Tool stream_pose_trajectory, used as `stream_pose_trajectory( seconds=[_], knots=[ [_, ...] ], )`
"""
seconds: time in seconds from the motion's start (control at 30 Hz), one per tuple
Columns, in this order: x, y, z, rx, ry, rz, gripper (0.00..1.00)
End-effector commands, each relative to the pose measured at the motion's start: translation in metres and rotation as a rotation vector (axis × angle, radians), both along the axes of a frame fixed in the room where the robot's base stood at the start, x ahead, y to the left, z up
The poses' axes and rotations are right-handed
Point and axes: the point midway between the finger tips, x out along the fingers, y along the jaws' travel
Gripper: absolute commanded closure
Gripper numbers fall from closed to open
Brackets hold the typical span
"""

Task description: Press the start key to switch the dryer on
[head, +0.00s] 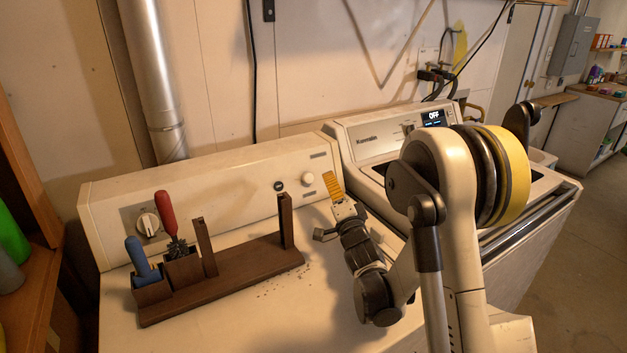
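The dryer's white control panel (225,200) runs along the back of the left machine. It carries a large dial (148,224) at the left, a small dark button (279,185) and a round white knob or key (308,178) at the right. Any lettering there is too small to read, so I cannot tell which is the start key. My gripper (323,208) is just in front of the panel's right end, below and right of the white round control. Its fingers look spread apart, one with an orange pad, and nothing shows between them. I cannot tell whether it touches the panel.
A dark wooden rack (225,279) with uprights lies on the dryer top, holding a red-handled brush (167,212) and a blue-handled tool (138,257). Dark crumbs lie beside it. The right machine's display (433,117) reads OFF. The dryer top's front is clear.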

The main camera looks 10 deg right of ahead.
Motion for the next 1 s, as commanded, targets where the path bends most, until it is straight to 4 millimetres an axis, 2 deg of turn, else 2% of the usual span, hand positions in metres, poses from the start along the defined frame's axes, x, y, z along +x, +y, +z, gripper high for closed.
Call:
stream_pose_trajectory(
  seconds=[0.23, 0.37, 0.8, 1.0],
  knots=[
    [0.002, 0.000, 0.000, -0.001, 0.001, -0.001, 1.00],
    [0.009, 0.003, -0.003, -0.001, 0.001, -0.001, 1.00],
    [0.061, 0.020, -0.026, -0.001, 0.001, -0.001, 1.00],
    [0.075, 0.024, -0.031, -0.002, 0.002, -0.001, 1.00]
  ],
)
